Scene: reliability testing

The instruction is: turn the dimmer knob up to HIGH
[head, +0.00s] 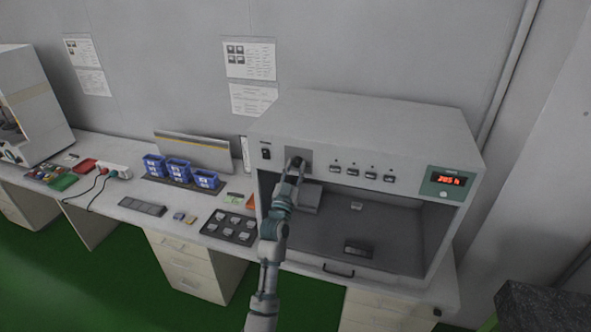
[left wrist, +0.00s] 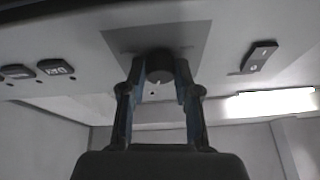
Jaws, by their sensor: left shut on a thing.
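The dimmer knob (left wrist: 160,64) is a dark round knob on a darker grey square plate (left wrist: 120,42) on the front panel of the test cabinet (head: 375,120). My left gripper (left wrist: 159,78) has one finger on each side of the knob and is shut on it. In the head view the left gripper (head: 295,168) reaches up to the plate from below and mostly covers the knob. The knob's pointer and any HIGH mark are not readable. My right gripper is not in view.
A rocker switch (head: 265,153) sits left of the plate, and several small switches (head: 353,171) sit right of it. A red display (head: 449,179) is at the far right. The cabinet's open chamber lies below. Blue bins (head: 178,168) and a dark tray (head: 229,227) stand left on the bench.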

